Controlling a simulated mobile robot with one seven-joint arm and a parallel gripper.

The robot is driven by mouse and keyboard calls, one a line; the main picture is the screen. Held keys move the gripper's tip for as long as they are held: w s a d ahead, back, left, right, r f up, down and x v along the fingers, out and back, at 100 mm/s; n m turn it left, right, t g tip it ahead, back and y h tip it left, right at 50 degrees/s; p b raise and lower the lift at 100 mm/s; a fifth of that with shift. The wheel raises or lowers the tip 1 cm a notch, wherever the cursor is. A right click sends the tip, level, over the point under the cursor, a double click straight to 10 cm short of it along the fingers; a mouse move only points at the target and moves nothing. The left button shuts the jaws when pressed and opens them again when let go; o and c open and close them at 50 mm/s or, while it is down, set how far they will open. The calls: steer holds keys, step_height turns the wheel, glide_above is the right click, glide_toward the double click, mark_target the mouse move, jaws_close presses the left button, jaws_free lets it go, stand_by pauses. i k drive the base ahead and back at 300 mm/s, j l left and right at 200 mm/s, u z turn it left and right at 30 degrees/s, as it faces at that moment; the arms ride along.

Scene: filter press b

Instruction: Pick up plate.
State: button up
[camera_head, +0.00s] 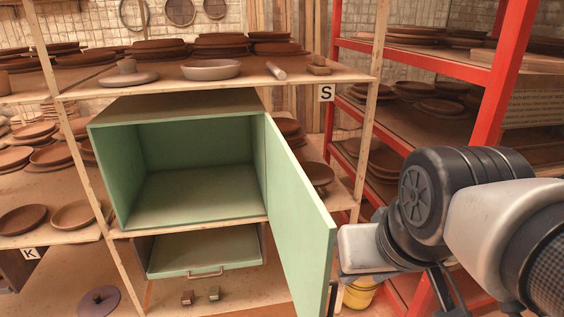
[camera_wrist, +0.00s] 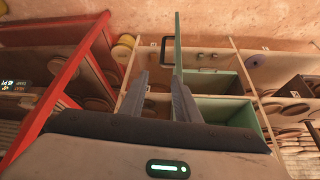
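Many brown clay plates lie on the shelves; which one the task means I cannot tell. On the top shelf in the head view there are stacked plates (camera_head: 158,48), a pale shallow dish (camera_head: 210,69) and a flat plate (camera_head: 128,80) with a small cup on it. More plates (camera_head: 74,215) lie on the left shelf. In the wrist view my gripper (camera_wrist: 158,82) is open, its two fingers apart with nothing held. The green cabinet door's edge (camera_wrist: 178,45) shows beyond the fingers, close to the right one. In the head view my fingertips are hidden.
The green cabinet (camera_head: 195,190) is empty, its door (camera_head: 298,210) swung open toward my arm. Below it is a green drawer (camera_head: 205,250) with a handle. A red rack (camera_head: 420,60) with plates stands at right. A yellow bucket (camera_head: 359,294) and a purple disc (camera_head: 98,300) sit low.

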mark_target(20, 220)
steer(key=i+l+u, duration=0.5)
steer(key=u, duration=0.15)
steer(key=l+u, duration=0.65)
steer(key=l, duration=0.2)
